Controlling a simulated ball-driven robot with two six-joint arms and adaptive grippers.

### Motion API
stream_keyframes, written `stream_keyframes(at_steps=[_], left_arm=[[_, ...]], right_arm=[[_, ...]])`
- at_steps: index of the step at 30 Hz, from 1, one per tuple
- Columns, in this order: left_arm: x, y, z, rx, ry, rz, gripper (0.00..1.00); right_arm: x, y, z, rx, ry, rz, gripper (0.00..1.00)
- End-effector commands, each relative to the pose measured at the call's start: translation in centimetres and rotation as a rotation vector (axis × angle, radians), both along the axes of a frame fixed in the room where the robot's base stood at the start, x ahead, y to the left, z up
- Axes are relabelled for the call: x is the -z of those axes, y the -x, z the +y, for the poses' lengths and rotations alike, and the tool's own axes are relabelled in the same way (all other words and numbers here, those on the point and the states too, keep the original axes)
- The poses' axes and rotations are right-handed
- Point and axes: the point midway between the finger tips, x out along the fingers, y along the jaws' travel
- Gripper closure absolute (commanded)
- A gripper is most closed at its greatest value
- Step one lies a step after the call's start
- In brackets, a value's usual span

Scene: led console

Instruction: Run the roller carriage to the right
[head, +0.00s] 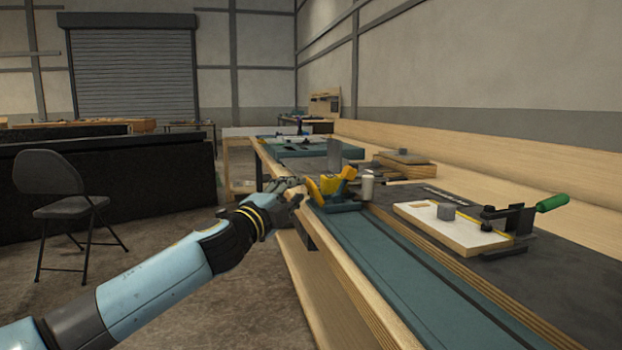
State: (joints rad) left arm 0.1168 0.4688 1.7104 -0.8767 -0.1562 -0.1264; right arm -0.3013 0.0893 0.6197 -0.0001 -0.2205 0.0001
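The roller carriage (341,205) appears to be the small teal-based unit with yellow parts. It sits at the far end of a long teal track (400,265) on the bench. A grey upright plate and a pale cylinder (368,186) show beside the yellow parts. My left gripper (290,190) is at the left side of the carriage, by the bench's front edge. It is small and dark in the picture, so I cannot tell whether it touches the carriage or how its fingers stand. My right gripper is out of view.
The track nearer to me is clear. Stacked wood (404,165) lies behind. A folding chair (70,195) stands at left.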

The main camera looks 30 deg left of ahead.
Motion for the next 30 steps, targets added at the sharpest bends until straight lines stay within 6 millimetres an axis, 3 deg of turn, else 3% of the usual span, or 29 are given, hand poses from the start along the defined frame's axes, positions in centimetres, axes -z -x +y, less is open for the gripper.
stream_keyframes(at_steps=[3,10,21,27,30], left_arm=[[-0.8,-2.5,0.2,-0.001,0.004,-0.002,0.77],[-0.9,-5.6,0.5,-0.001,0.002,0.0,0.77],[-0.8,-6.3,0.5,0.002,0.002,0.002,0.77],[-0.8,-6.3,0.5,0.002,0.002,0.002,1.0],[-0.8,-6.3,0.5,0.002,0.002,0.003,1.0]], right_arm=[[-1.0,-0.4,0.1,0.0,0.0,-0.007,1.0],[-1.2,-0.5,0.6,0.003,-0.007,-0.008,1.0],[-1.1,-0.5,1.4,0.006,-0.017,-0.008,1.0],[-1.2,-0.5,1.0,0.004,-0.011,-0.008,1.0],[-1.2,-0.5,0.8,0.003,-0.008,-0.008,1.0]])
